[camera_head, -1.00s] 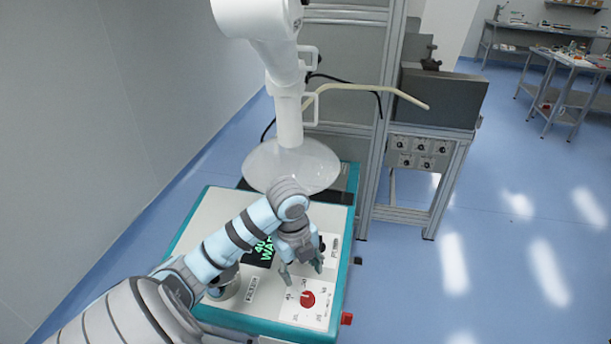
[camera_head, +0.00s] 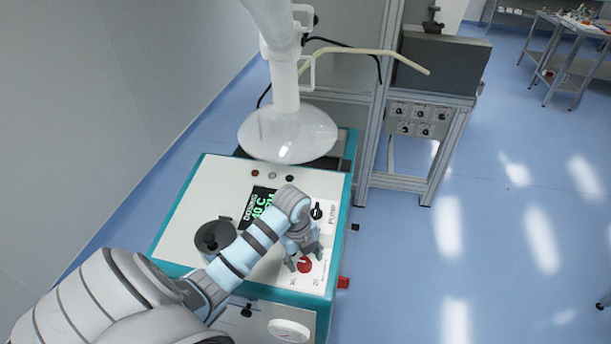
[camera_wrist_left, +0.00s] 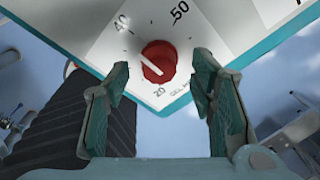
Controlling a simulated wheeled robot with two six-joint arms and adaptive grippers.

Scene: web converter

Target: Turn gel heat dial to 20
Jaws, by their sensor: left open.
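The gel heat dial (camera_head: 305,266) is a red round knob on a white plate at the front right corner of the machine's top panel. In the left wrist view the dial (camera_wrist_left: 158,62) has a short white mark on its left side, with 40, 50 and 20 printed around it. My left gripper (camera_head: 305,256) is open, its fingertips close to the dial. In the left wrist view the left gripper (camera_wrist_left: 161,75) has one finger on each side of the dial; contact cannot be told. My right gripper is not in view.
A dark display with green text (camera_head: 262,208) is partly behind my arm. A black knob (camera_head: 317,211) sits behind the dial. A grey cup-like part (camera_head: 213,236) stands at the panel's left. A clear hood (camera_head: 288,134) hangs over the back. A red part (camera_head: 343,282) juts from the right side.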

